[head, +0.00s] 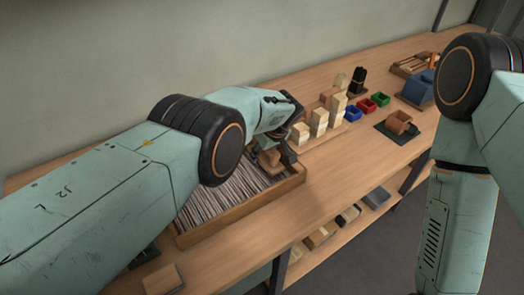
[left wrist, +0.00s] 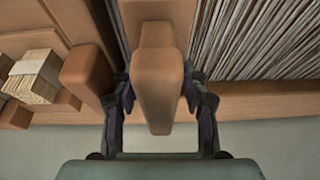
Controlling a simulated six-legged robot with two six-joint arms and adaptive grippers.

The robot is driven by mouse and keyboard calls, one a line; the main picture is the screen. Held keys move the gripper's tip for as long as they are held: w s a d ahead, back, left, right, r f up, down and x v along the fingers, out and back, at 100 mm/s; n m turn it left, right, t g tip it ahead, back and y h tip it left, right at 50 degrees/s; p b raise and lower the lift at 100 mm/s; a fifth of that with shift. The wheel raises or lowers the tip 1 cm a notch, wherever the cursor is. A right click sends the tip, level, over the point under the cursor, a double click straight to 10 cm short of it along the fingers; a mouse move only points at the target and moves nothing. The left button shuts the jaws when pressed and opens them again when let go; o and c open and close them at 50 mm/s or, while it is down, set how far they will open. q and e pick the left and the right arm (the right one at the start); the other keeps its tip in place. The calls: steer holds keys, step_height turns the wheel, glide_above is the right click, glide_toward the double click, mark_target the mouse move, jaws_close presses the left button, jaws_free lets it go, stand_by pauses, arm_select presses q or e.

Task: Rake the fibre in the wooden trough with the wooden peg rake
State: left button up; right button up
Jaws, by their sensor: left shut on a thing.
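The wooden trough (head: 246,208) stands on the bench, filled with pale and dark strands of fibre (head: 222,192). My left gripper (head: 279,152) is over the trough's far right end. It is shut on the brown wooden peg rake (head: 268,158), which is partly hidden by the gripper. In the left wrist view the rake's handle (left wrist: 157,85) sits between the two fingers (left wrist: 155,98). The fibre (left wrist: 255,40) and the trough wall (left wrist: 255,106) are to its right. The pegs are hidden. My right gripper is out of view; only its arm shows.
Pale wooden blocks (head: 318,122) stand just past the trough. Blue (head: 353,112), red (head: 367,105) and green (head: 381,99) bins are farther right. A brown block on a dark mat (head: 398,124) lies near the front edge. Bench (head: 335,185) is clear right of the trough.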

arm_select(q)
steer(key=r, duration=0.1)
steer(key=w+r+p, duration=0.1)
steer(key=d+r, duration=0.1)
steer(key=shift+w+r, duration=0.1)
steer(key=shift+w, duration=0.05)
steer(key=r+p, duration=0.3)
steer(key=shift+s+r, duration=0.1)
steer(key=shift+s, duration=0.15)
steer(key=shift+w+d+r+p, duration=0.15)
steer(key=shift+r+p, duration=0.6)
steer(key=shift+p, duration=0.45)
steer(key=shift+r+p, duration=0.65)
steer(key=shift+s+a+r, duration=0.15)
steer(key=shift+s+a, duration=0.05)
steer(key=shift+a, duration=0.05)
steer(key=shift+s, duration=0.1)
